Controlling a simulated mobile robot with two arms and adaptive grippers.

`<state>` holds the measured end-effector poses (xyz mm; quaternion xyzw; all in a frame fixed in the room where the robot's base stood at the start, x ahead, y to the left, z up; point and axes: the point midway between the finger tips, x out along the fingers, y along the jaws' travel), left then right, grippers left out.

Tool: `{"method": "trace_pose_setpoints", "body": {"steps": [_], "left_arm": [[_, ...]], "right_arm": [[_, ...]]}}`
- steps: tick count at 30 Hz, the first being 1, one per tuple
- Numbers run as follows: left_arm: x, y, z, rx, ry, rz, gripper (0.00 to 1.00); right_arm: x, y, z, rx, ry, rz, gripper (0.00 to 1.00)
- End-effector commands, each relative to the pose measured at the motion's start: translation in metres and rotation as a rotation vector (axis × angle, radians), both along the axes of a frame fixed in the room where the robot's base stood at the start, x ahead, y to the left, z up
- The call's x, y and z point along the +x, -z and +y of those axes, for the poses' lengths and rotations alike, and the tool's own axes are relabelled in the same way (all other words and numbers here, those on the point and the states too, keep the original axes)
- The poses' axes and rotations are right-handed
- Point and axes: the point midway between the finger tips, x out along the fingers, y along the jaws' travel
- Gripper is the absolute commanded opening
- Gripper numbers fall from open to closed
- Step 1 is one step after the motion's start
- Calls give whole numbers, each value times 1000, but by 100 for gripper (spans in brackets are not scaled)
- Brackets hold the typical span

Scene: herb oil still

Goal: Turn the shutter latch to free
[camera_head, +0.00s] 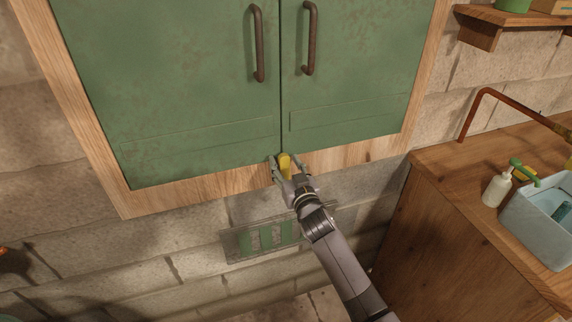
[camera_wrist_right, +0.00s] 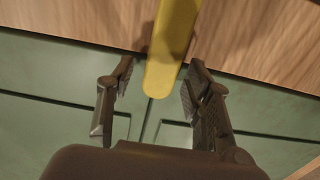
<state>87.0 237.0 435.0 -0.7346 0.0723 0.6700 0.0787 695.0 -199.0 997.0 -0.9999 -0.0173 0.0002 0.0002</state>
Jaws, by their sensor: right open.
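The yellow shutter latch (camera_head: 285,166) sits on the wooden frame below the seam of the two green shutters (camera_head: 180,80). In the right wrist view the latch (camera_wrist_right: 172,45) is a long yellow bar with a rounded end, lying across the frame edge and over the seam between the shutters. My right gripper (camera_head: 285,160) is open at the latch. In the wrist view its two fingers (camera_wrist_right: 162,70) stand on either side of the bar's rounded end, with a visible gap on each side. My left gripper is not in view.
Two brown handles (camera_head: 257,45) stick out from the shutters above. At right, a wooden counter (camera_head: 455,180) holds a pump bottle (camera_head: 497,188) and a grey-blue tub (camera_head: 535,225). A shelf is at upper right.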

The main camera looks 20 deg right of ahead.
Motion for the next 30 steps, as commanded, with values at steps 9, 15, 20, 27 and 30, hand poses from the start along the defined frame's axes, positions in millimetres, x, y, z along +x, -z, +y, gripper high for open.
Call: {"method": "trace_pose_setpoints", "body": {"steps": [9, 15, 20, 27, 30], "left_arm": [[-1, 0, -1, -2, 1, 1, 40], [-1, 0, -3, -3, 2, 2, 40], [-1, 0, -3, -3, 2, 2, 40], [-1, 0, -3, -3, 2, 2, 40], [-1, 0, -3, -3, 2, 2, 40]], "right_arm": [[0, 0, 0, 0, 0, 0, 35], [0, 0, 0, 0, 0, 0, 22], [0, 0, 0, 0, 0, 0, 11], [0, 0, 0, -1, 0, 0, 0], [-1, 0, 0, -6, 0, 0, 0]]}}
